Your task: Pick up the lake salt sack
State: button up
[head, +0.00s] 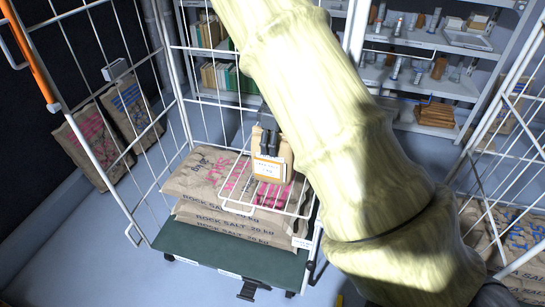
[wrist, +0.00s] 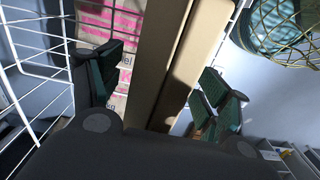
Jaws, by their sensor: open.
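Several brown sacks lie stacked on the trolley deck; the top sack (head: 205,175) has pink print and the sides below it read "ROCK SALT 20 KG". Two sacks stand at the left, one with pink print (head: 90,140) and one with blue print (head: 130,108). More sacks with blue print (head: 525,235) show at the right edge. I cannot read "lake salt" on any of them. My gripper (wrist: 160,65) is open in the wrist view, with a long tan piece (wrist: 165,70) showing between its dark fingers.
A wire trolley (head: 225,255) with a green deck holds the stack. A wire basket (head: 262,205) with a labelled tan box (head: 271,166) stands above it. Wire panels rise on both sides. Shelves (head: 430,85) stand behind. My pale arm hides the middle right.

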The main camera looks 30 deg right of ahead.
jog(key=shift+f, duration=0.7)
jog(key=shift+c, duration=0.3)
grip_shut()
jog(key=shift+r, duration=0.1)
